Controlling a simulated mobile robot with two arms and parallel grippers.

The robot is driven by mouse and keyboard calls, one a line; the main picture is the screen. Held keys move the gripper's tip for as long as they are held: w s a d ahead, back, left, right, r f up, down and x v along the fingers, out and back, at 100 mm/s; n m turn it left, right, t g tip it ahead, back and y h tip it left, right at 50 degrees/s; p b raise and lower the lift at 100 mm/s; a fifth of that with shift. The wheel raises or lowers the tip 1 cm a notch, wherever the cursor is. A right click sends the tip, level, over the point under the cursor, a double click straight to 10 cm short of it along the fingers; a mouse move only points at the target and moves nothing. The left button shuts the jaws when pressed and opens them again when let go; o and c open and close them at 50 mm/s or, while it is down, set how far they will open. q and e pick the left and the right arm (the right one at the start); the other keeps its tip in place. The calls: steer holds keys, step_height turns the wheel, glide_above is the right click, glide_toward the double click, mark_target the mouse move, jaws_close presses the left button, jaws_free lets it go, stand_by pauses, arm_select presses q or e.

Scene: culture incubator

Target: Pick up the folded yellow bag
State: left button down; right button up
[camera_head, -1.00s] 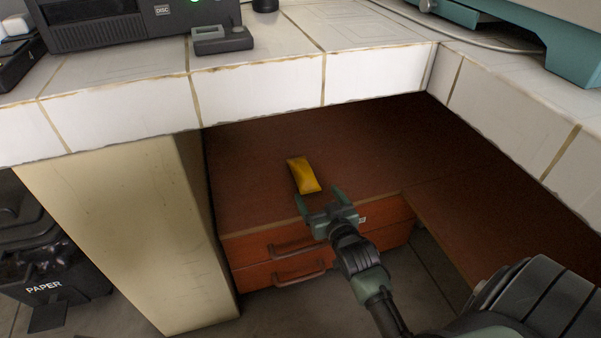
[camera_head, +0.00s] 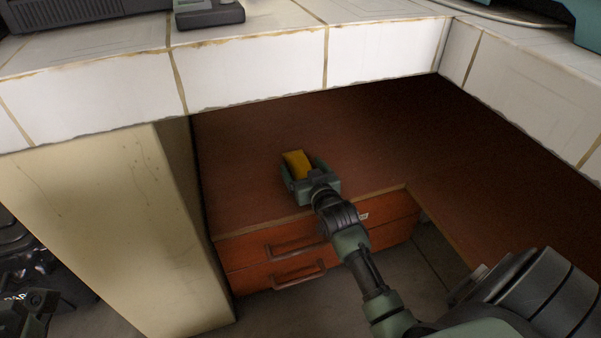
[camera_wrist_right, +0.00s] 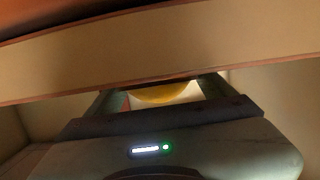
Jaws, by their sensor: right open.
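The folded yellow bag (camera_head: 296,162) lies on the reddish-brown surface (camera_head: 245,150) of the drawer unit under the tiled counter. My right gripper (camera_head: 304,170) is open, with one finger on each side of the bag's near part. I cannot tell whether the fingers touch it. In the right wrist view the bag's rounded yellow edge (camera_wrist_right: 160,93) shows between the fingers, partly hidden by the gripper body and a pale beam. A dark greenish part at the lower left of the head view looks like my left gripper (camera_head: 25,312); its jaws are unclear.
The white tiled counter (camera_head: 250,75) overhangs the brown surface. A cream panel (camera_head: 100,220) stands at left, and red-brown drawers with handles (camera_head: 300,272) are below. The brown surface is clear behind and right of the bag.

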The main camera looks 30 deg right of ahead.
steer(key=c, duration=1.5)
steer(key=shift+o, duration=0.2)
steer(key=shift+r, duration=0.1)
